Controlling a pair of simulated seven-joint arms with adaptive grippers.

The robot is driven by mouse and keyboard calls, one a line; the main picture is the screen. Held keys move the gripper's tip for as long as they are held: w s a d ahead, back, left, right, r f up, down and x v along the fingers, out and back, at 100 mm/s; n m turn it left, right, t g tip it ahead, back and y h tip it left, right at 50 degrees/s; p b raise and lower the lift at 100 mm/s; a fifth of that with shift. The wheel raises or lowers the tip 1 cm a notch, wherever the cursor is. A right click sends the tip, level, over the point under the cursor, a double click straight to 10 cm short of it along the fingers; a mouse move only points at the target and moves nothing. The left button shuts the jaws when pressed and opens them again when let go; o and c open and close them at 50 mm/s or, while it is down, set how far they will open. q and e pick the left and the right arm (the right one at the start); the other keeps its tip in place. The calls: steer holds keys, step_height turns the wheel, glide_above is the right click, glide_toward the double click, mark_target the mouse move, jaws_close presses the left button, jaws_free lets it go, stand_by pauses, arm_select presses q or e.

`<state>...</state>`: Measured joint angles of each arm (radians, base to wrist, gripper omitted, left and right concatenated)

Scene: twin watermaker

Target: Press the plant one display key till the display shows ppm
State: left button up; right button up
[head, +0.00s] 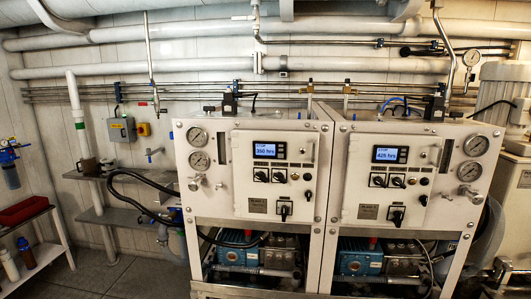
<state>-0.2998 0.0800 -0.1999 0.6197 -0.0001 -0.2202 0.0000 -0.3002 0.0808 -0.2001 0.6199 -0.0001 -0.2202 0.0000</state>
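Two white watermaker cabinets stand side by side. The left cabinet has a lit blue display (265,150) that appears to read 350 hrs. The right cabinet has a similar lit display (389,154) that appears to read about 425 hrs. Neither shows ppm. The keys by each display are too small to make out. A small label plate sits low on the left panel (257,206) and another on the right panel (368,212); their plant numbers are not clearly legible. Neither of my grippers is in view.
Dark rotary switches sit below each display, including a larger one on the left panel (284,211) and one on the right panel (396,217). Round gauges (199,161) flank the cabinets. Pipes cross above. A grey shelf (125,215) stands left, with open floor (105,275) in front.

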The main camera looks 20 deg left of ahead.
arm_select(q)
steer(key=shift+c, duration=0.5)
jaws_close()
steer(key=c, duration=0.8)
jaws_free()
